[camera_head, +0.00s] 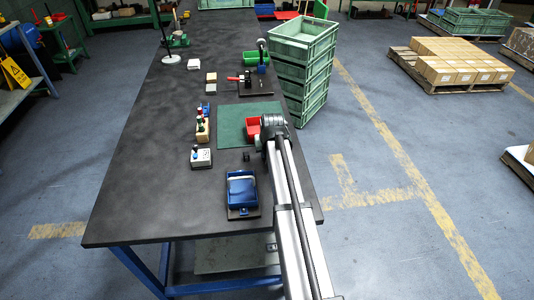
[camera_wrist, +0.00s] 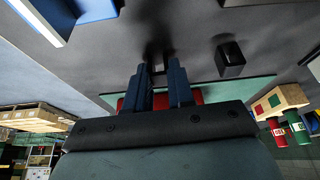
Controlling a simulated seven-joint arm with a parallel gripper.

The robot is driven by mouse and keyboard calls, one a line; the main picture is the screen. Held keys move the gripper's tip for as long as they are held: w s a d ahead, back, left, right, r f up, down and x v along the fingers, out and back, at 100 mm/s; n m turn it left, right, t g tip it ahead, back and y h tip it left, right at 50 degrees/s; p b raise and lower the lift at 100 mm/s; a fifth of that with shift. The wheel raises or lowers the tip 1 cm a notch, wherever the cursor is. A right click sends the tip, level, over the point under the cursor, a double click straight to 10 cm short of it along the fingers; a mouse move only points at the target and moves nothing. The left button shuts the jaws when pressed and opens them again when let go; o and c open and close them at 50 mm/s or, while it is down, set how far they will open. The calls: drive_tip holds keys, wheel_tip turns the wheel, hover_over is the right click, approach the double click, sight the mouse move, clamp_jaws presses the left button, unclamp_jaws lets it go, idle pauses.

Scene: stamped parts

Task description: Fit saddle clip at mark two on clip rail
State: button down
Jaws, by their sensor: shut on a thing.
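My gripper (camera_head: 262,133) is low over the bench beside the red bin (camera_head: 253,127), near the right edge of the green mat. In the wrist view its blue fingers (camera_wrist: 160,75) are close together on a small dark piece, taken to be the saddle clip, whose shape I cannot make out. A red wall of the bin (camera_wrist: 127,104) shows beside the fingers. A small dark block (camera_head: 246,156) stands on the bench in front of the mat; it also shows in the wrist view (camera_wrist: 231,58). I cannot make out the clip rail or its marks for certain.
A white button box (camera_head: 201,159) and a wooden block with coloured pieces (camera_head: 202,135) stand left of the green mat (camera_head: 230,136). A red-handled clamp fixture (camera_head: 252,88) stands beyond. The bench's left side is clear.

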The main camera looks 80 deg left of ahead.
wheel_tip(320, 180, up, 9)
drive_tip(key=shift+r, duration=0.1)
drive_tip(key=w+d, duration=0.2)
drive_tip(key=d, duration=0.5)
drive_tip(key=w+d+r, duration=0.1)
drive_tip(key=w+d, duration=0.2)
drive_tip(key=d, duration=0.4)
drive_tip(key=shift+w+d+r+m, duration=0.15)
drive_tip(key=shift+w+m, duration=0.15)
drive_tip(key=shift+m, duration=0.1)
drive_tip(key=shift+f, duration=2.9)
drive_tip(key=shift+f, duration=1.6)
